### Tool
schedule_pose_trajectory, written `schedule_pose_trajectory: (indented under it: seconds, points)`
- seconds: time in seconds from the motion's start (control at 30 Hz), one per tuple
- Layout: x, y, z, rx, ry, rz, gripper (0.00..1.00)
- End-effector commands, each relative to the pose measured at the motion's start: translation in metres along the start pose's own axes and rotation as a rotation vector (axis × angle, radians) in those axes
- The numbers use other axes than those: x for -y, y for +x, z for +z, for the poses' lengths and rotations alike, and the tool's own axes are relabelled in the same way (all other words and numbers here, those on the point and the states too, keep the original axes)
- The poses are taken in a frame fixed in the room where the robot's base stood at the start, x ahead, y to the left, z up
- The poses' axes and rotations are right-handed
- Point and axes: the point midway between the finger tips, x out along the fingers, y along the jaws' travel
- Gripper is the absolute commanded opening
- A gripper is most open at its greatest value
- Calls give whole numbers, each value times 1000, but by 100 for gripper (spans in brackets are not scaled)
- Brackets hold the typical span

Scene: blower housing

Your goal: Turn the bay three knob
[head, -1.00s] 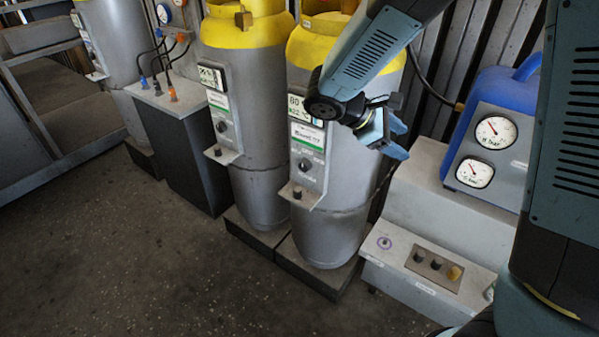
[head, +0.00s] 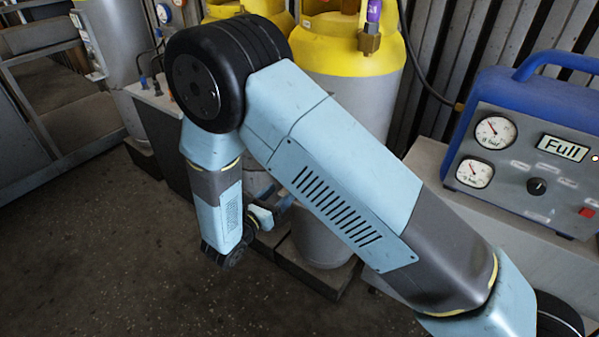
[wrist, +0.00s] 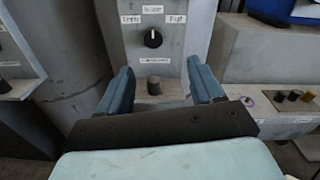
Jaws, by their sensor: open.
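In the wrist view my gripper (wrist: 162,82) is open and empty, one blue finger on each side. A short dark brownish knob (wrist: 154,85) stands on a grey ledge and shows between the fingers, with gaps on both sides. Above it, a round black knob (wrist: 153,39) with a white pointer mark sits on a grey panel (wrist: 178,55) between labels "Empty" and "Full". I cannot read a bay number on either. In the head view my gripper (head: 272,209) is low in front of the cylinders, and my arm hides the panels there.
A grey cylinder with a yellow top (head: 345,62) stands behind my arm. A blue gauge unit (head: 535,130) reading "Full" is at the right on a grey bench. Another ledge with a knob (wrist: 5,82) lies left in the wrist view. Floor at front left is clear.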

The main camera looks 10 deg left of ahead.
Motion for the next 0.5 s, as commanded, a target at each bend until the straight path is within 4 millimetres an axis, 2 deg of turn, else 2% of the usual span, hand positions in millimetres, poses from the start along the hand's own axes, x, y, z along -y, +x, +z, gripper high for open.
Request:
schedule_pose_trajectory:
  seconds: [0.1,0.23,0.5]
  points:
    - [-7,-8,-8,17,-19,32,66]
    - [-9,-3,-9,22,-24,39,66]
    - [-10,38,-8,21,-23,36,66]
